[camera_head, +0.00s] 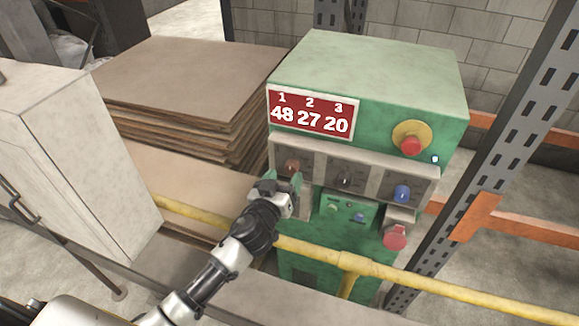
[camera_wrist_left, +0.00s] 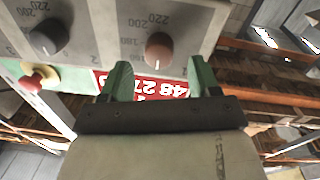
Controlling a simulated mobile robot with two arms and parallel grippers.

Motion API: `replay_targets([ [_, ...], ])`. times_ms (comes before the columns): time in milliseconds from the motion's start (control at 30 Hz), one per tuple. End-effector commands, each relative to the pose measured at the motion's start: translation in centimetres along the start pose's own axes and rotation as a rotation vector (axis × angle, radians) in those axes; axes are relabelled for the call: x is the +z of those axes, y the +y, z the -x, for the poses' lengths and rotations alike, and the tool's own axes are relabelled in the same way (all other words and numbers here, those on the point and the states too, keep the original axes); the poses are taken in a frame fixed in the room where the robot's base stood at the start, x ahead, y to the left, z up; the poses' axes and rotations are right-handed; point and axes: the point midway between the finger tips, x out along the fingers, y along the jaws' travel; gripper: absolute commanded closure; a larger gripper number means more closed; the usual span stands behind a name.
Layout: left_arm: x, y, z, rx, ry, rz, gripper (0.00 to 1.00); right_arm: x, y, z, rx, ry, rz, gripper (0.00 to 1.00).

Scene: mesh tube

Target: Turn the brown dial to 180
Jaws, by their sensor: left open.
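The brown dial (camera_head: 291,166) is the left one of three dials on the front of the green machine (camera_head: 375,75). It also shows in the left wrist view (camera_wrist_left: 158,50), where its panel markings include 200 and 220. My left gripper (camera_head: 283,186) is just in front of the brown dial in the head view. In the left wrist view, its green fingers (camera_wrist_left: 162,75) are spread apart, with the dial between and just beyond their tips, apparently untouched. The red display (camera_head: 310,112) reads 48, 27 and 20 under 1, 2 and 3. My right gripper is out of view.
A black dial (camera_head: 344,178) and a blue dial (camera_head: 402,193) sit right of the brown one. Red buttons (camera_head: 411,144) are on the machine's right side. A yellow rail (camera_head: 350,262) crosses in front. Stacked brown boards (camera_head: 180,85) stand at left.

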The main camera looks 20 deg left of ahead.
Motion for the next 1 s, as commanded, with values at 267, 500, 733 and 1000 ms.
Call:
replay_targets([
  [267, 0.0, 0.1, -2.9, 0.000, -0.001, 0.000, 0.38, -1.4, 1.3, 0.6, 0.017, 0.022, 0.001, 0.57],
  [500, 0.1, 0.0, -3.1, 0.001, -0.001, 0.000, 0.38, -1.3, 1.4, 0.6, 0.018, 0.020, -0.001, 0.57],
  [733, 0.1, 0.0, -3.1, 0.000, -0.001, 0.000, 0.63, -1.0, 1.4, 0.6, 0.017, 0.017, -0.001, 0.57],
  [1000, 0.1, 0.0, -3.1, 0.000, -0.001, -0.002, 0.87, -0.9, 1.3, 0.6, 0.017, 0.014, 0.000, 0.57],
])
